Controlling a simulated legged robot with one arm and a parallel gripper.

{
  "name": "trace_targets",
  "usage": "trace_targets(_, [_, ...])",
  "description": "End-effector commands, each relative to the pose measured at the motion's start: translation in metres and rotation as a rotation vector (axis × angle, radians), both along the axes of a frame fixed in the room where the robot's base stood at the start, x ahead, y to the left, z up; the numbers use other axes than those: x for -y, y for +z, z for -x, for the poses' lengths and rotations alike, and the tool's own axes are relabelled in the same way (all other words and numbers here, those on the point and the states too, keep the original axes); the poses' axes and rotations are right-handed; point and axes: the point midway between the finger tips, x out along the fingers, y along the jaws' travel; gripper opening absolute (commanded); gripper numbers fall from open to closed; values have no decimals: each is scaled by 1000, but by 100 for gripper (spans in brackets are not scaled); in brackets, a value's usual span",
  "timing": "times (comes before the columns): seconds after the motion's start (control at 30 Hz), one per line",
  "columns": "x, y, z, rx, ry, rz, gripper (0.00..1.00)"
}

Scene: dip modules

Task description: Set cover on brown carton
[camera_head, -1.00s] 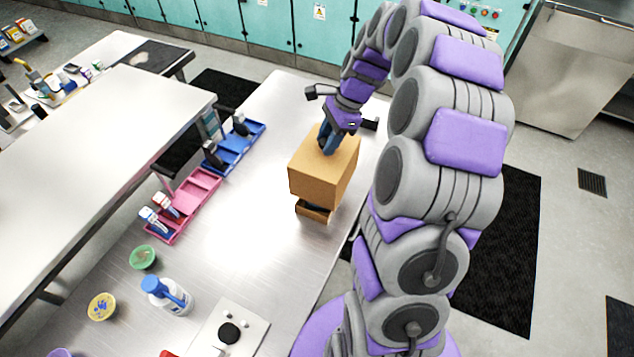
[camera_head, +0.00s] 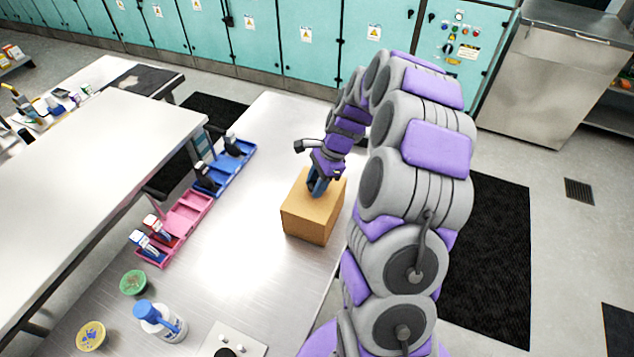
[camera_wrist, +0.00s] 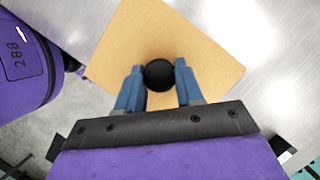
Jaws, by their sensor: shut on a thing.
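The brown cover (camera_head: 311,212) is a cardboard-coloured box shape near the right edge of the metal table. In the wrist view its flat top (camera_wrist: 205,60) fills the middle and has a round black knob (camera_wrist: 159,75). My gripper (camera_head: 317,186) is above the cover, and its blue fingers (camera_wrist: 159,88) are shut on the knob from both sides. The brown carton is not visible now; the cover's walls hide what is beneath. I cannot tell whether the cover's lower edge touches the table.
Pink trays (camera_head: 188,212) and blue trays (camera_head: 231,160) holding small items line the table's left side. A white bottle with a blue top (camera_head: 160,322), a green-topped tub (camera_head: 133,282) and a yellow-topped tub (camera_head: 91,336) stand at the near left. The table between trays and cover is clear.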

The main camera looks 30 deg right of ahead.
Motion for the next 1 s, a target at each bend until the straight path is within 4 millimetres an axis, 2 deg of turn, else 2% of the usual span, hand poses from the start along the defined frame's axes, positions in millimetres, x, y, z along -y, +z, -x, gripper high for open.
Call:
trace_targets(0.2, [4, -6, 0, -3, 0, -4, 0])
trace_targets(0.23, [4, -6, 0, -3, 0, -4, 38])
trace_targets(0.47, [4, -5, 0, -2, 0, -4, 60])
trace_targets(0.8, [1, -1, 0, 0, 0, -1, 62])
trace_targets(1.0, [15, 26, 1, 0, -2, -3, 62])
